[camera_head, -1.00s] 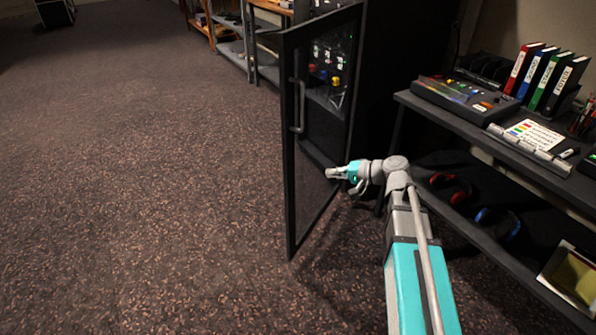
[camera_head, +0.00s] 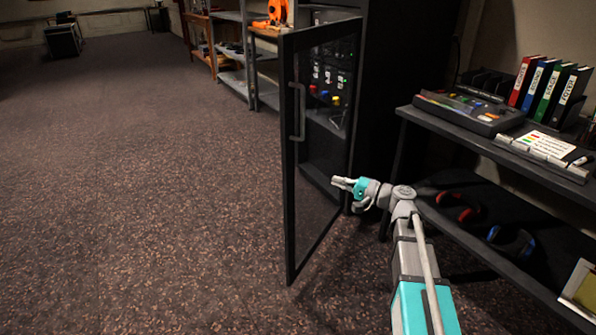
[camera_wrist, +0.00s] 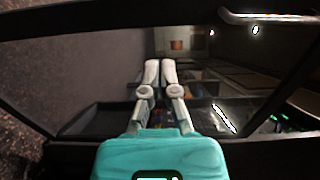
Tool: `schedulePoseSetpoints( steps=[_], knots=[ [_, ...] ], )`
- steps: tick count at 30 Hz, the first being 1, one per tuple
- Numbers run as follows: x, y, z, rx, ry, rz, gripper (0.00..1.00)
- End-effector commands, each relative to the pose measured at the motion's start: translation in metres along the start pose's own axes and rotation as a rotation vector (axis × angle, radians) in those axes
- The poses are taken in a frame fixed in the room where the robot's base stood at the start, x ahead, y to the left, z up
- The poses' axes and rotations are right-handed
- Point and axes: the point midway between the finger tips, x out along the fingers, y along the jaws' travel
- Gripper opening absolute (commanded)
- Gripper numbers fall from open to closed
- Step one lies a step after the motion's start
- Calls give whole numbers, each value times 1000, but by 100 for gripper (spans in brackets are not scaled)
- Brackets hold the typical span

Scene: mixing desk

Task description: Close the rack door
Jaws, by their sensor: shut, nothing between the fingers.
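The rack door (camera_head: 289,190), a black frame with a see-through panel and a vertical grey handle (camera_head: 300,112), stands open and swung out from the dark rack (camera_head: 392,90). Rack gear with coloured knobs shows through and behind the door panel. My gripper (camera_head: 338,182) is shut and empty. It is on the right side of the door, near the lower part of its panel; I cannot tell if it touches. In the wrist view my gripper (camera_wrist: 159,64) has its fingers together, and a pale metal bar, likely the handle (camera_wrist: 265,18), crosses the upper right.
A desk (camera_head: 460,125) on the right carries a mixing console (camera_head: 470,112), several binders (camera_head: 545,85) and a printed sheet. Headphones (camera_head: 455,208) lie on its lower shelf. Shelving (camera_head: 235,60) stands beyond the rack. The carpet left of the door is clear.

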Motion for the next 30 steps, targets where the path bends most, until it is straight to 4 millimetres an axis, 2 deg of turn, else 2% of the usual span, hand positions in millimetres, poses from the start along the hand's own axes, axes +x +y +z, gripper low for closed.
schedulePoseSetpoints(
  steps=[11,17,30],
  knots=[
    [12,0,-1,0,-1,1,0],
    [35,0,-1,0,-2,1,0],
    [100,0,-2,0,-1,1,0]
  ],
)
